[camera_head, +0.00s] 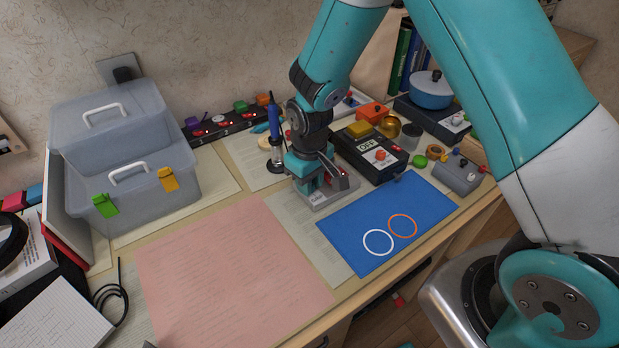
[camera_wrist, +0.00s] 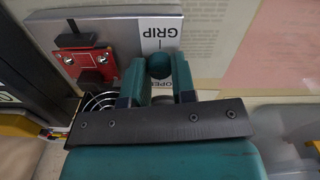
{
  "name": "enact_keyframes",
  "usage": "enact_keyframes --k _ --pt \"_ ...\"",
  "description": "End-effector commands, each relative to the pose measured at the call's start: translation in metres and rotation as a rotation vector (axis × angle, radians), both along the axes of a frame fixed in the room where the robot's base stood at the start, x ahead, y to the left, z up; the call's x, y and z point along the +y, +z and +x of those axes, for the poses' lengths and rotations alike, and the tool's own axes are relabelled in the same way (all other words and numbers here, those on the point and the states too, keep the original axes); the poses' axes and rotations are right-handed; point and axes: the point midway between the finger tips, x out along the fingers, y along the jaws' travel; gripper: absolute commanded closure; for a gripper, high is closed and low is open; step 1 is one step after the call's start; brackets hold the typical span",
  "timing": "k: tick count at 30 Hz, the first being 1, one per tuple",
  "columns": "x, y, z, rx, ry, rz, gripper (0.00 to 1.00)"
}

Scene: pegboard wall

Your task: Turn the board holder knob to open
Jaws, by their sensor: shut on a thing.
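The board holder is a grey metal block (camera_head: 340,191) on the desk, left of the black box with a red button. The dark round knob (camera_wrist: 160,64) sits by that label between my two teal fingers. My gripper (camera_head: 306,183) points down at the holder, and in the wrist view (camera_wrist: 159,82) it is shut on the knob. The knob is hidden in the head view.
A black box with a red button (camera_head: 380,157) stands close on the right. A blue mat (camera_head: 350,225) with two rings lies in front. A blue-handled tool (camera_head: 273,115) stands upright behind on the left. Pink paper (camera_head: 215,270) covers clear desk at the left front.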

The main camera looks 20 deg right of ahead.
Motion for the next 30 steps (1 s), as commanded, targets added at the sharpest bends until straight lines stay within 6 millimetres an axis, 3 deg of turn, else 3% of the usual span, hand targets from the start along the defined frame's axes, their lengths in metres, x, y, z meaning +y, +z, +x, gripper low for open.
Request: enact_keyframes --k 30 --pt "0.0010 0.0021 0.0011 -0.005 0.966 0.001 0.99"
